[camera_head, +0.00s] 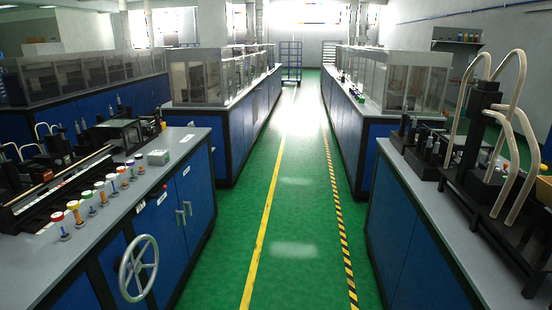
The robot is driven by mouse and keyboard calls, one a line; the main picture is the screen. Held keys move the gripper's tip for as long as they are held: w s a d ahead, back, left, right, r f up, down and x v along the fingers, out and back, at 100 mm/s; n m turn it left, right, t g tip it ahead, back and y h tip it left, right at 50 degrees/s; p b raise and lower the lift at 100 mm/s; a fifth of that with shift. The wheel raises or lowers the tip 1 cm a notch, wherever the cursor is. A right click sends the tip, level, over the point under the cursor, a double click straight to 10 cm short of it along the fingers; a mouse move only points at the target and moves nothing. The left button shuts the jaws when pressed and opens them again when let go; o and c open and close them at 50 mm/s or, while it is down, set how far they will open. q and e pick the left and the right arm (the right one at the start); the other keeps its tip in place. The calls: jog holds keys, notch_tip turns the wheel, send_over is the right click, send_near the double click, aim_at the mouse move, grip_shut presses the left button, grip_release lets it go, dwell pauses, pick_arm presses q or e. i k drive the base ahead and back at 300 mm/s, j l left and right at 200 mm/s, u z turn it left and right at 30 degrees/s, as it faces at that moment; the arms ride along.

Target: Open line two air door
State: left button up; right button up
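No part is clearly marked as the line two air door, so I cannot tell which one it is. The near left blue bench has shut blue cabinet doors (195,195) with metal handles (183,213) facing the aisle. A grey handwheel (139,268) sticks out from its front. Clear-walled enclosures stand on the benches further back, one left of the aisle (205,78) and one right (412,85). Neither gripper is in view.
A green floor aisle (292,200) runs clear between the benches, with a yellow line (266,215) and a yellow-black striped line (338,215). The near right bench (420,220) carries black machinery with thick cream hoses (520,150). A wire rack (291,62) stands at the far end.

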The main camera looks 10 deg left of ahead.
aim_at(159, 220)
jog(key=i+u, duration=0.1)
jog(key=i, duration=0.4)
jog(key=i+l+u, duration=0.1)
jog(key=i, duration=0.4)
jog(key=i+l+u, duration=0.1)
jog(key=i, duration=0.4)
jog(key=i+l+u, duration=0.15)
jog(key=i, duration=0.35)
